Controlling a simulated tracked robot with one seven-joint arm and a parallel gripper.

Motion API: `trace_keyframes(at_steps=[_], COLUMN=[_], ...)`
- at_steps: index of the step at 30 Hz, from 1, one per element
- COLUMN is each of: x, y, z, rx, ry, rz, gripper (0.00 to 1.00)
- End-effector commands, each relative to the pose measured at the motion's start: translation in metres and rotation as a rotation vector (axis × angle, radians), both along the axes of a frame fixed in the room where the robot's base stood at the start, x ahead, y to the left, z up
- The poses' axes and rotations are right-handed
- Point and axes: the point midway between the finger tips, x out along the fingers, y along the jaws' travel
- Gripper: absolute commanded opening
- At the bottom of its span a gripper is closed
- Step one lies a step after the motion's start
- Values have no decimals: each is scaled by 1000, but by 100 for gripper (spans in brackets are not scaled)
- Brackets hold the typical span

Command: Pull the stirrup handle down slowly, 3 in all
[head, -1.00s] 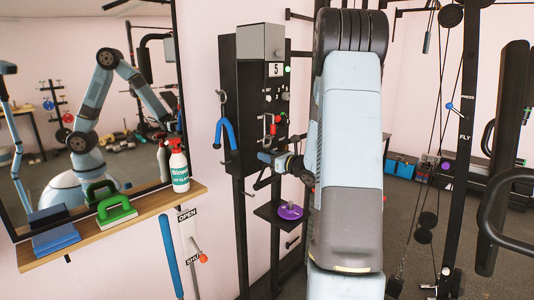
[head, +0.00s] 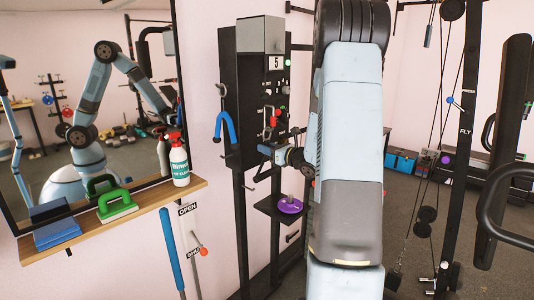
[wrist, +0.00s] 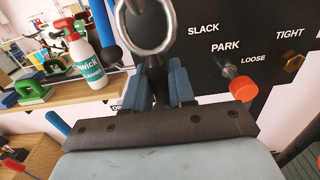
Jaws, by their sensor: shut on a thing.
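An orange knob (wrist: 243,89) sits near the PARK and LOOSE labels. A purple disc (head: 290,205) lies on a low shelf below my gripper. A spray bottle (head: 179,162) and green brush (head: 117,205) stand on the wooden ledge at left. My arm hides the middle.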

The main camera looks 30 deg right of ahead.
Motion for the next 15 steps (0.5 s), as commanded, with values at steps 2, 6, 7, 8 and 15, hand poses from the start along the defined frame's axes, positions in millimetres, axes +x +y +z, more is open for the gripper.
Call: trace_keyframes(at_steps=[2, 6, 7, 8, 15], x=[-1, -1, -1, -1, -1], y=[0, 0, 0, 0, 0], z=[2, 3, 3, 3, 6], rx=[0, 1, 1, 1, 1], ry=[3, 5, 5, 5, 4], rz=[0, 0, 0, 0, 0], gripper=[0, 0, 0, 0, 0])
